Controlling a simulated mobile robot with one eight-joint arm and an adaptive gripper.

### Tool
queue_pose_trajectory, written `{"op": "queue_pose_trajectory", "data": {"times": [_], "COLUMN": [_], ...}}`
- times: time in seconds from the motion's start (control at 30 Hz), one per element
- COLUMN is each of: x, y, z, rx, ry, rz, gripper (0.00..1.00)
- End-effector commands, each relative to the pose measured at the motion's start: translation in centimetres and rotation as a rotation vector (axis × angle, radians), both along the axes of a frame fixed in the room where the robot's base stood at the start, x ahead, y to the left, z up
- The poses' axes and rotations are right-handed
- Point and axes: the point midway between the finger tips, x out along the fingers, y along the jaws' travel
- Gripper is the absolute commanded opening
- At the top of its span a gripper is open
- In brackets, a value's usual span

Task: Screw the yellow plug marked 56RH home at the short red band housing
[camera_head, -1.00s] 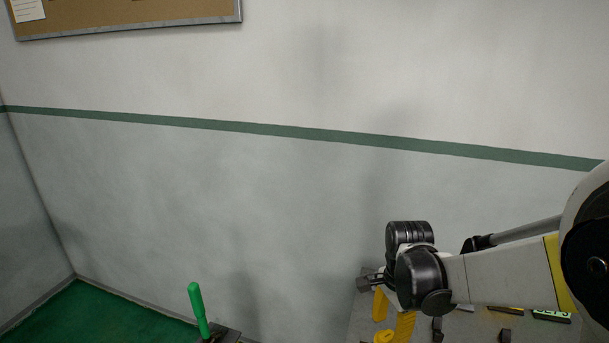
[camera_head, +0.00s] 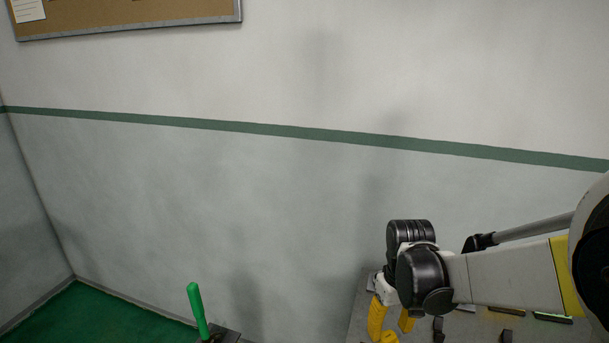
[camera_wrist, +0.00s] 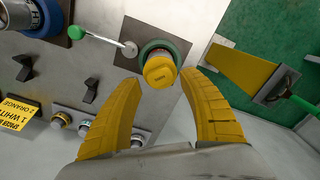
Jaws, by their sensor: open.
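A yellow round plug (camera_wrist: 160,70) stands in the wrist view at a round mount with a green ring (camera_wrist: 155,47). Its mark is too small to read. My gripper (camera_wrist: 160,79) is open, with one yellow finger on each side of the plug and visible gaps to it. I cannot make out a red band housing in either view.
In the wrist view, a green-handled lever (camera_wrist: 92,35) lies beside the mount and a blue-ringed housing (camera_wrist: 47,17) is at upper left. Black brackets (camera_wrist: 90,90), a yellow label (camera_wrist: 15,113) and several small cylinders (camera_wrist: 85,126) share the bench. A yellow plate (camera_wrist: 240,70) is at right.

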Motion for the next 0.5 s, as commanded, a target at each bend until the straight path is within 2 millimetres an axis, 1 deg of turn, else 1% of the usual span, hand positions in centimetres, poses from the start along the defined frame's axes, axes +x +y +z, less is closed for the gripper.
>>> {"op": "queue_pose_trajectory", "data": {"times": [0.1, 0.33, 0.5], "x": [0.00, -0.01, 0.00], "y": [0.00, 0.00, 0.00], "z": [0.00, -0.02, -0.84], "rx": [0.000, 0.000, 0.000], "ry": [0.000, 0.000, 0.000], "rz": [0.052, 0.052, 0.051], "gripper": [0.49, 0.49, 0.49]}}
